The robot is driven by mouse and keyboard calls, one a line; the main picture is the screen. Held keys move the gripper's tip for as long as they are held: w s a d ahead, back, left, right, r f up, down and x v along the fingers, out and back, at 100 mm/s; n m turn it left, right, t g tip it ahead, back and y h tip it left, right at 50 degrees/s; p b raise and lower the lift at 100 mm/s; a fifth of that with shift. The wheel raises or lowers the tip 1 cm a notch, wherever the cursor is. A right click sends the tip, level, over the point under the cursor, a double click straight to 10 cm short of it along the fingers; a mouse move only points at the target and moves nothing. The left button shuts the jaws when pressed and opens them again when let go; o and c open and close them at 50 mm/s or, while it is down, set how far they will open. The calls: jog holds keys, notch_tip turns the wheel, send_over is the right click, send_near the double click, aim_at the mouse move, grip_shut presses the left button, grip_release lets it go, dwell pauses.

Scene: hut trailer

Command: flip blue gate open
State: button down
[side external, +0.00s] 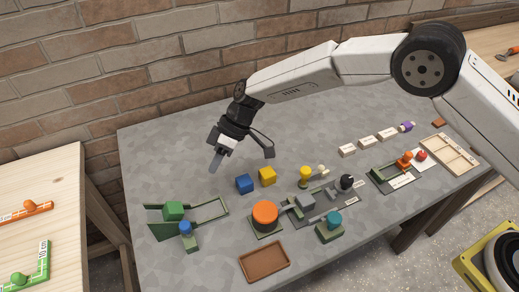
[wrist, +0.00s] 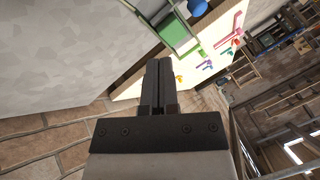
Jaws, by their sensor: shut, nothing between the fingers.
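A blue round knob (side external: 185,228) stands on a small green block at the front left of the grey table. In the wrist view, a blue round part (wrist: 197,7) shows at the top edge, near green parts (wrist: 178,35). My gripper (side external: 215,166) is shut and empty, above the table's back left, behind the knob and apart from it. Its fingers (wrist: 159,66) are together in the wrist view.
An orange knob (side external: 265,213), teal knob (side external: 334,218) and brown tray (side external: 264,261) are farther right or forward. The brick wall (side external: 150,60) is behind. The table's left back is clear.

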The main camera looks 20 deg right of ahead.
send_near(183, 218)
notch_tip(183, 218, down, 4)
jog(key=shift+a+r, duration=0.15)
jog(key=shift+r, duration=0.05)
jog(key=shift+s+a+f, duration=0.1)
jog(key=shift+s+a, duration=0.5)
jog(key=shift+s, duration=0.05)
jog(key=shift+s+a, duration=0.7)
jog(key=shift+s, duration=0.3)
jog(key=shift+s, duration=0.1)
